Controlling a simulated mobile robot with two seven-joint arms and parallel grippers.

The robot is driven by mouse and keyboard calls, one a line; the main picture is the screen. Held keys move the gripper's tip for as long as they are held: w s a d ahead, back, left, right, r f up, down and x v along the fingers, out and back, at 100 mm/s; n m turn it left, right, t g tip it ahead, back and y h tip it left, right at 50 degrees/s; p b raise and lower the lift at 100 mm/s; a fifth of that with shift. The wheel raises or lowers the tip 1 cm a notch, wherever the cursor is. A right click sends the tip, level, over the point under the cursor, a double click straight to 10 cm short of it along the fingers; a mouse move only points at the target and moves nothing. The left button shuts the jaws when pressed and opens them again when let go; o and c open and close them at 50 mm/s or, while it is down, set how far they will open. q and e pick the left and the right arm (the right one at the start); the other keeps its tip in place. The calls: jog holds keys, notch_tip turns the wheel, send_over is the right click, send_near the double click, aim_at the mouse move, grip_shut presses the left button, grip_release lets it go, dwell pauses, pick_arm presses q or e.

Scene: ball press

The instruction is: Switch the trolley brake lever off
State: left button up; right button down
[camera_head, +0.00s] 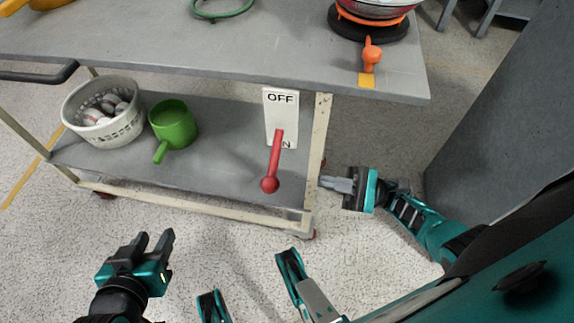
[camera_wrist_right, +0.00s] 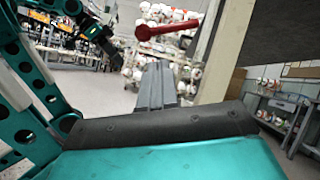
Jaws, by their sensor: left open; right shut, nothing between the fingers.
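The red brake lever (camera_head: 274,165) hangs down on a white plate (camera_head: 279,109) at the trolley's right front post. Its ball end points down, over the lower label, and "OFF" reads at the top of the plate. The lever also shows in the right wrist view (camera_wrist_right: 168,29), above and beyond the fingertips. My right gripper (camera_head: 322,182) is shut and empty, to the right of the lever's ball end, apart from it and beside the trolley post. It also shows in the right wrist view (camera_wrist_right: 157,68). My left gripper (camera_head: 156,240) is open and empty over the floor at lower left.
The grey trolley (camera_head: 200,61) carries a green ring (camera_head: 223,14) and an orange-handled item (camera_head: 372,53) on top. Its lower shelf holds a basket of balls (camera_head: 104,113) and a green pot (camera_head: 174,124). A dark grey panel (camera_head: 505,120) stands at right. Floor in front is clear.

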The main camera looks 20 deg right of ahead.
aim_at(274, 159)
pick_arm(q)
jog(key=shift+w+a+r+p, duration=0.1)
jog(key=shift+w+r+p, duration=0.15)
jog(key=shift+r+p, duration=0.2)
pick_arm(e)
jog(key=x, duration=1)
pick_arm(q)
jog(key=shift+s+f, duration=0.1)
jog(key=shift+f, duration=0.05)
jog(key=shift+s, duration=0.15)
pick_arm(e)
jog(key=shift+a, duration=0.1)
